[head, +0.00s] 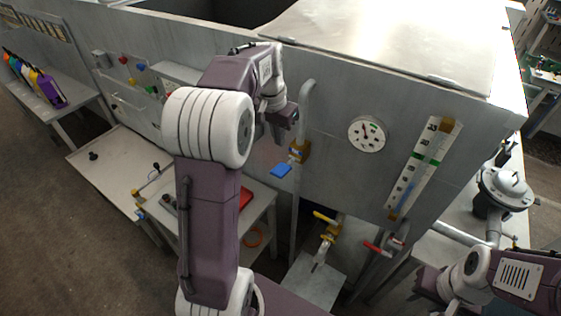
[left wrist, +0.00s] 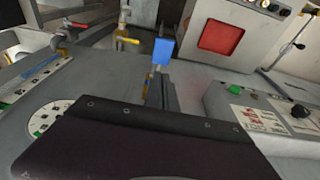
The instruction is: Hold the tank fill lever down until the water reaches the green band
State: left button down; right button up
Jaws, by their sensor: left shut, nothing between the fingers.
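The fill lever with its blue paddle (head: 282,170) sticks out from a brass valve (head: 299,151) on the pipe at the tank's front wall (head: 330,150). The paddle also shows in the left wrist view (left wrist: 162,52). My left gripper (head: 287,117) is shut and empty, above the paddle and apart from it.
A round dial (head: 367,134) is on the tank wall between lever and gauge. Below are a yellow-handled valve (head: 325,218) and a red-handled valve (head: 375,248). Coloured bottles (head: 48,88) stand on a bench at far left. A metal lid (head: 400,45) covers part of the tank top.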

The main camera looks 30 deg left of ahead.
pick_arm(q)
jog(key=p, duration=0.2)
send_near(281, 169)
jog(key=x, duration=0.5)
jog(key=shift+w+d, duration=0.1)
jog(key=shift+w, duration=0.2)
jog(key=shift+s+f, duration=0.15)
jog(key=shift+f, duration=0.4)
